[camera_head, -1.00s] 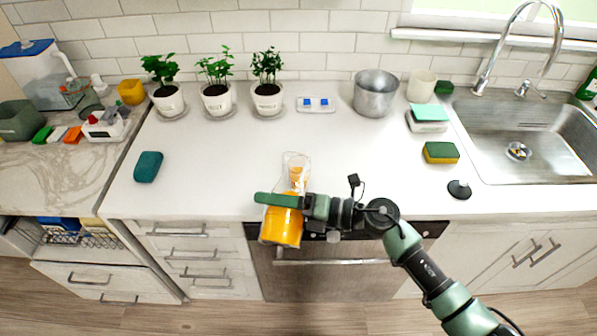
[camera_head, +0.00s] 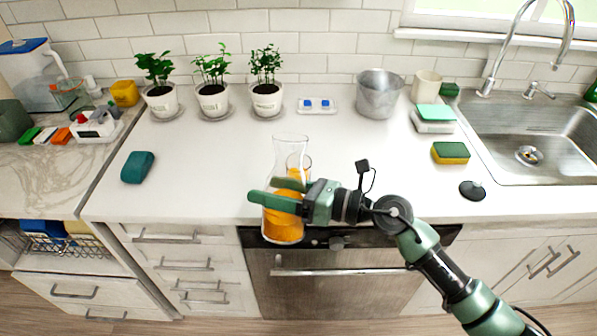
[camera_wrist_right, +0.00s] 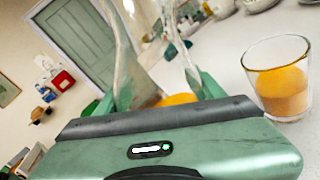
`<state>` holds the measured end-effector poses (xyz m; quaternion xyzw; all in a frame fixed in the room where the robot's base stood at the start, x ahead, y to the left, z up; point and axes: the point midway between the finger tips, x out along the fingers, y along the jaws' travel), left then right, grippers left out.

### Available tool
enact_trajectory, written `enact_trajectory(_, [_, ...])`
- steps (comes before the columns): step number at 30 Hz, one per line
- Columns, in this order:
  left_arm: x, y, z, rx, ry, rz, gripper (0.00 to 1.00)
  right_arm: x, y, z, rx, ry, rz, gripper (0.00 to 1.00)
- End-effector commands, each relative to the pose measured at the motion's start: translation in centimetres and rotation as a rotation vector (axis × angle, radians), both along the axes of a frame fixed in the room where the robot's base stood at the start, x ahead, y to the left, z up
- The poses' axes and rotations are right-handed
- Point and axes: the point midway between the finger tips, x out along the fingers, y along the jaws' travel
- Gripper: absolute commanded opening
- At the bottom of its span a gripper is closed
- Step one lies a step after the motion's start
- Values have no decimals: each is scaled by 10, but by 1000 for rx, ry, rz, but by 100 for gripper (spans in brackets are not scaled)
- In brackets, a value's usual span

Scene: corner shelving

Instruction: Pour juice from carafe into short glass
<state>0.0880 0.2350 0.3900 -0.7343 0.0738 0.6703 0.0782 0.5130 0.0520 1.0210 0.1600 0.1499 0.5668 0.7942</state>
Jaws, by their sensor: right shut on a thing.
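The clear glass carafe (camera_head: 284,228) holds orange juice in its lower part and stands about upright at the counter's front edge, in front of the dishwasher. My right gripper (camera_head: 277,193) is shut around the carafe's body. In the right wrist view the carafe's neck (camera_wrist_right: 122,45) rises between the gripper fingers (camera_wrist_right: 160,88). The short glass (camera_wrist_right: 280,75) stands on the counter to the right in the wrist view, with orange juice in it. In the head view the short glass (camera_head: 306,162) shows partly behind the carafe. My left gripper is not in view.
Three potted plants (camera_head: 213,101), a metal pot (camera_head: 378,95) and a cream cup (camera_head: 425,86) stand along the back. A teal sponge (camera_head: 137,167) lies left, a yellow-green sponge (camera_head: 450,152) and black stopper (camera_head: 472,190) right, near the sink (camera_head: 540,130).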

Motion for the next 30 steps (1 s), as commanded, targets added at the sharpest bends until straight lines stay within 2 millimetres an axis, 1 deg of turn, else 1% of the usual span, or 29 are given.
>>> enact_trajectory(1, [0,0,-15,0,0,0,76,0,0,-4,-5,-51,0,0])
enact_trajectory(6, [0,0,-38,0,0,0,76,-1,0,-5,-34,-194,-1,0])
enact_trajectory(12, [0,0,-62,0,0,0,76,0,0,-6,-60,-325,-2,0])
enact_trajectory(16, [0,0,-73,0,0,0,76,0,0,-6,-71,-384,-2,0])
enact_trajectory(20, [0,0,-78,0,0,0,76,1,0,-5,-79,-418,-2,0])
enact_trajectory(23, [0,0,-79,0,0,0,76,1,0,-3,-82,-433,-2,0])
enact_trajectory(26, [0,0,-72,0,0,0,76,1,0,5,-83,-439,-2,0])
enact_trajectory(30, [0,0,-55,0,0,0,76,1,0,24,-83,-439,-2,0])
